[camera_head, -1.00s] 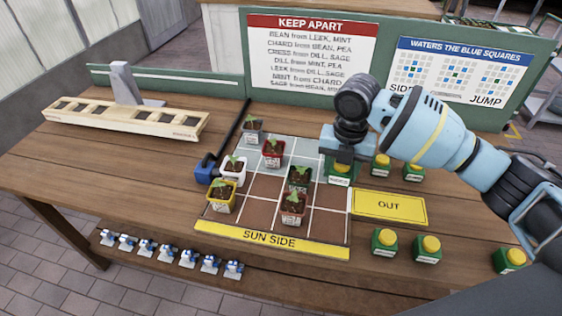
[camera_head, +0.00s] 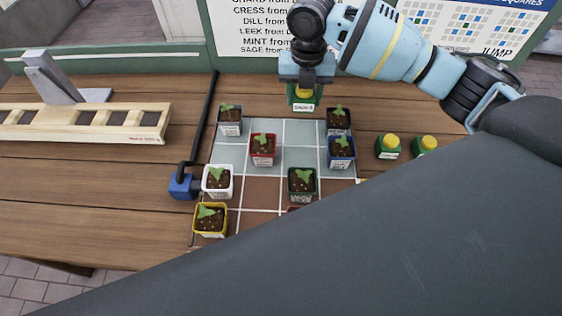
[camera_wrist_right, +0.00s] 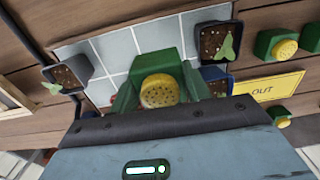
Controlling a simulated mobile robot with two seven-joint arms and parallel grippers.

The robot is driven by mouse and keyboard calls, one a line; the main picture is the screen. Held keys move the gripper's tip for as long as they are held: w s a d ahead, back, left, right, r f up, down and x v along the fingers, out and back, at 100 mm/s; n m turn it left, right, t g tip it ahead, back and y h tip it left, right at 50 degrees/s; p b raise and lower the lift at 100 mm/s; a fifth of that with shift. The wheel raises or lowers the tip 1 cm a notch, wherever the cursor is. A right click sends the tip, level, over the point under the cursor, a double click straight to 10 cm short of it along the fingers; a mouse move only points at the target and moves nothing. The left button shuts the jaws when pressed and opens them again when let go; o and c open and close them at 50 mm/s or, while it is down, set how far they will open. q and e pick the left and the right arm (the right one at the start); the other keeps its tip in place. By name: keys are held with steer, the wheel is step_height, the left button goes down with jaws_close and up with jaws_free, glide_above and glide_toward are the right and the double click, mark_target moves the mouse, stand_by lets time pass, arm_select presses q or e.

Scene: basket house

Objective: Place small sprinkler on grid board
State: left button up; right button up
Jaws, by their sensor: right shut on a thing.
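My right gripper (camera_head: 305,86) is shut on a small green sprinkler with a yellow cap (camera_head: 304,104), held upright at the far edge of the grid board. Its yellow dotted top (camera_wrist_right: 158,91) shows close up in the right wrist view. Whether its base touches anything is hard to tell. The grid board (camera_head: 299,132) has grey-blue tiles at the back and brown ones in front; its near right part is hidden behind my arm. The far middle tiles between the two back pots are bare. My left gripper is out of view.
Potted seedlings stand on the board: white (camera_head: 217,183), yellow (camera_head: 210,220), red (camera_head: 262,150), green (camera_head: 301,185), blue (camera_head: 341,153) and dark ones (camera_head: 339,122) at the back corners. More green sprinklers (camera_head: 388,147) stand right. A wooden rack (camera_head: 85,125) lies left.

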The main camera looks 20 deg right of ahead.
mark_target(300, 133)
steer(key=shift+f, duration=4.95)
steer(key=shift+f, duration=0.15)
steer(key=o, duration=1.1)
steer(key=shift+c, duration=0.2)
step_height(300, 133, up, 12)
steer(key=shift+r, duration=0.15)
